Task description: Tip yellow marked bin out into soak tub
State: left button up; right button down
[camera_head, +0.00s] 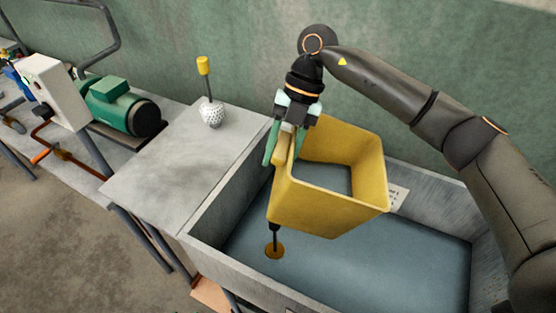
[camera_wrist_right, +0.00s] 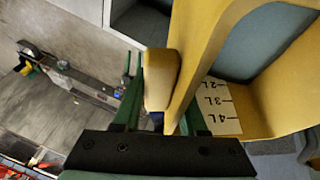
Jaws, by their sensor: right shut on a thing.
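The yellow bin (camera_head: 330,205) hangs above the soak tub (camera_head: 205,215), close to upright, its open top facing up. A flat blue-grey surface, apparently liquid, shows inside it. In the right wrist view the bin (camera_wrist_right: 188,50) carries a white scale (camera_wrist_right: 218,108) marked 2L, 3L and 4L on its inner wall. My right gripper (camera_head: 285,145) is shut on the bin's handle at its left side; its green fingers (camera_wrist_right: 160,95) stand either side of the handle. The tub holds blue-grey liquid or has a blue-grey floor; I cannot tell which.
A dark rod with a round yellow-brown disc (camera_head: 275,251) stands in the tub left of centre. A green motor (camera_head: 115,105) sits farther left. The green wall is behind.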

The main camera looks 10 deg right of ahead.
aim_at(279, 150)
jog(key=shift+s+d+r+n+t+y, duration=0.15)
jog(key=shift+d+r+t+y, duration=0.1)
jog(key=shift+r+y, duration=0.6)
jog(key=shift+d+r+n+t+y, duration=0.2)
jog(key=shift+r+y, duration=0.35)
jog(key=shift+r, duration=0.55)
jog(key=s+d+n+t+y, duration=0.2)
jog(key=s+d+y, duration=0.3)
jog(key=d+y, duration=0.3)
jog(key=v, duration=0.4)
jog(key=shift+f, duration=0.1)
notch_tip(279, 150, up, 8)
jog(key=m+g+h, duration=0.3)
jog(key=g+h, duration=0.1)
jog(key=h, duration=1)
dwell(1.0)
jog(key=shift+f+m, duration=0.1)
jog(key=shift+m, duration=0.15)
